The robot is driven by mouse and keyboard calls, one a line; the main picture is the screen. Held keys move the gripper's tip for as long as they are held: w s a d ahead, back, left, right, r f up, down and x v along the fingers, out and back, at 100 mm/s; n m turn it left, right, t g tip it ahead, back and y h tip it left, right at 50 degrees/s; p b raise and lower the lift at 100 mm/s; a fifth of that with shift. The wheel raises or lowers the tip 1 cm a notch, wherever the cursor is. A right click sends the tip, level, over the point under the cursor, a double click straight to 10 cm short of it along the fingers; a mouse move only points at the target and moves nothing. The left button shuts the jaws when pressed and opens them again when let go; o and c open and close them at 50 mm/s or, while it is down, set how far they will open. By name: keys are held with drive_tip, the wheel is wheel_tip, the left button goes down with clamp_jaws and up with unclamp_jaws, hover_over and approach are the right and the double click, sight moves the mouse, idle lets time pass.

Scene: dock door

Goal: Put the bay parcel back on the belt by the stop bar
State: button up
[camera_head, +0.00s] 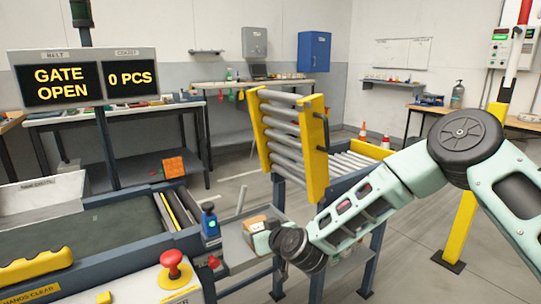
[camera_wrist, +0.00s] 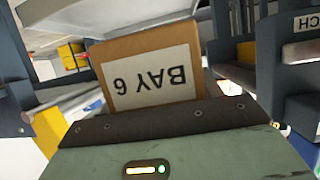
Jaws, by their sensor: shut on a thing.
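The bay parcel is a small brown box (camera_wrist: 150,45) with a white label reading "BAY 6", upside down in the wrist view. In the head view the parcel (camera_head: 254,222) shows as a small brown top, partly hidden by my gripper. My gripper (camera_head: 264,236) is shut on it, just right of the belt's end, at a grey metal tray (camera_head: 232,247). I cannot tell whether the parcel touches the tray. The dark green belt (camera_head: 90,228) is at the left, empty where visible. Yellow-edged bars (camera_head: 176,208) cross its right end; I cannot tell which is the stop bar.
A sign (camera_head: 85,80) reads "GATE OPEN" and "0 PCS". A yellow-sided roller gate (camera_head: 290,135) stands raised behind my arm. A blue-topped post (camera_head: 209,220) and a red mushroom button (camera_head: 174,264) stand near the belt end. A yellow post (camera_head: 465,210) is at right.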

drive_tip(key=shift+s+d, duration=0.2)
drive_tip(key=shift+s, duration=0.1)
drive_tip(key=s+d+f+m+t+h, duration=0.1)
drive_tip(key=s+d+f+m+h, duration=0.15)
drive_tip(key=d, duration=0.95)
drive_tip(key=s+d+f+m+h, duration=0.2)
drive_tip(key=s+d+f, duration=0.2)
drive_tip(key=d, duration=0.7)
drive_tip(key=s+d+f+m+t+h, duration=0.1)
drive_tip(key=s+d+f+m+h, duration=0.15)
drive_tip(key=d, duration=0.95)
drive_tip(key=s+r+p, duration=0.2)
drive_tip(key=r+p, duration=0.6)
drive_tip(key=r, duration=0.1)
drive_tip(key=s+r+n+p, duration=0.1)
drive_tip(key=s+r+p, duration=0.2)
drive_tip(key=r+p, duration=0.5)
drive_tip(key=shift+s+r, duration=0.25)
drive_tip(key=shift+r, duration=0.15)
